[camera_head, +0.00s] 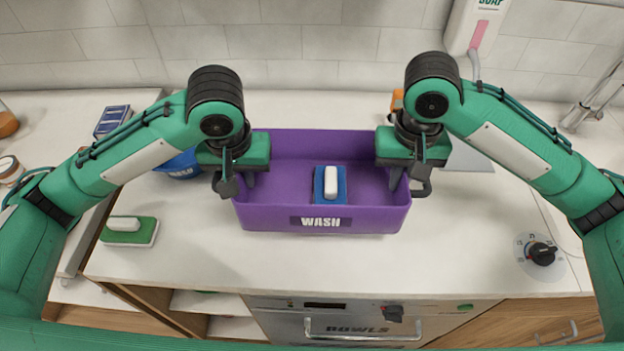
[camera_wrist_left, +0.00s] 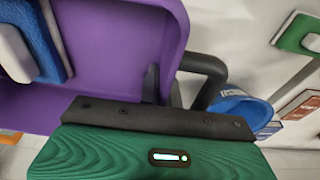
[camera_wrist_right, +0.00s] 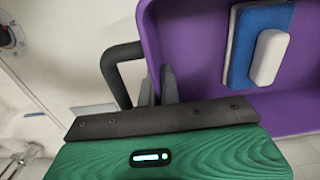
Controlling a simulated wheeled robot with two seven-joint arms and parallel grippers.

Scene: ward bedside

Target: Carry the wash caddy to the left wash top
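The purple wash caddy (camera_head: 265,215), with a WASH label on its front, is level at the middle of the counter (camera_head: 330,265). I cannot tell whether it rests there or is slightly raised. A blue sponge with a white bar (camera_head: 331,182) lies inside it. My left gripper (camera_head: 248,182) is at its left end and my right gripper (camera_head: 396,180) at its right end. In the wrist views the fingers sit close together at the end walls, beside dark handle loops (camera_wrist_left: 212,70) (camera_wrist_right: 108,65). They look shut on the caddy, with the contact partly hidden.
A blue bowl (camera_head: 180,166) stands just left of the caddy. A green sponge (camera_head: 129,231) lies at the counter's left end. A separate left surface (camera_head: 60,115) holds jars. A control knob (camera_head: 542,253) is at the right; a soap dispenser (camera_head: 474,25) hangs behind.

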